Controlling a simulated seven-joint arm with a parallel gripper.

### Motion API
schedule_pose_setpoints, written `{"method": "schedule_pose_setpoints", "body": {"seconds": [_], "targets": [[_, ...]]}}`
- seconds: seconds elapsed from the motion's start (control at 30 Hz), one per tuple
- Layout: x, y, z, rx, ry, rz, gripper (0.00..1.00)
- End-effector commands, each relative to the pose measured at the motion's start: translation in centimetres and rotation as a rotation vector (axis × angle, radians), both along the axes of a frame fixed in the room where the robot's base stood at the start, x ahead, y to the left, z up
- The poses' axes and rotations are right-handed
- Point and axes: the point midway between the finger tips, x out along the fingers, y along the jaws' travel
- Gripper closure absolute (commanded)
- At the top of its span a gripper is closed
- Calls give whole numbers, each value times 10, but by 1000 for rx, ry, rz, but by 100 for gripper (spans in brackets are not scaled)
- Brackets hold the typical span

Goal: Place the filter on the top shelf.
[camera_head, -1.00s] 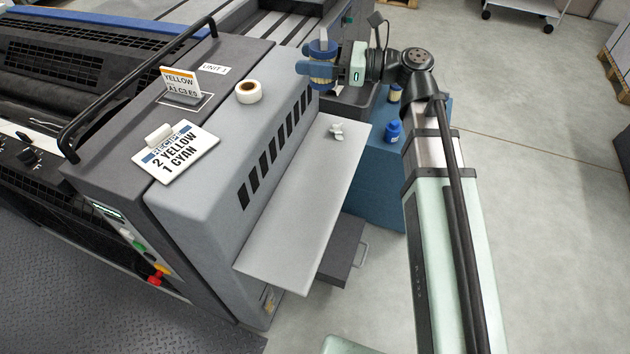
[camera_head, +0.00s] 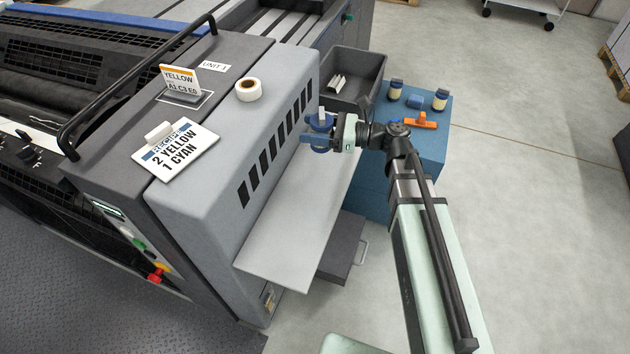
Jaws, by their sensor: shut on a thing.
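My gripper (camera_head: 318,133) has blue fingers and is shut on a small round blue piece with a pale upright part (camera_head: 321,115), which looks like the filter. The fingers hide much of it. It is held over the far end of a flat light grey shelf (camera_head: 300,230) on the machine's side. I cannot tell how high above the shelf it is.
The vented grey machine housing (camera_head: 250,130) stands close left of my gripper. A dark bin (camera_head: 365,65) with pale pieces lies behind. The blue cart (camera_head: 430,150) at right carries two dark-capped jars (camera_head: 396,88), a blue block (camera_head: 415,101) and an orange piece (camera_head: 421,121). A drawer (camera_head: 342,250) is below the shelf.

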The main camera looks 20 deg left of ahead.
Motion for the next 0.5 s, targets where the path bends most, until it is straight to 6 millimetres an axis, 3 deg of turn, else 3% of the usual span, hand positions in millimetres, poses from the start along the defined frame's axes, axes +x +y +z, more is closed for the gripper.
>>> {"method": "schedule_pose_setpoints", "body": {"seconds": [0.27, 0.5], "targets": [[0, 0, -19, 0, 2, 0, 73], [0, 0, -52, -2, 3, 0, 73]]}}
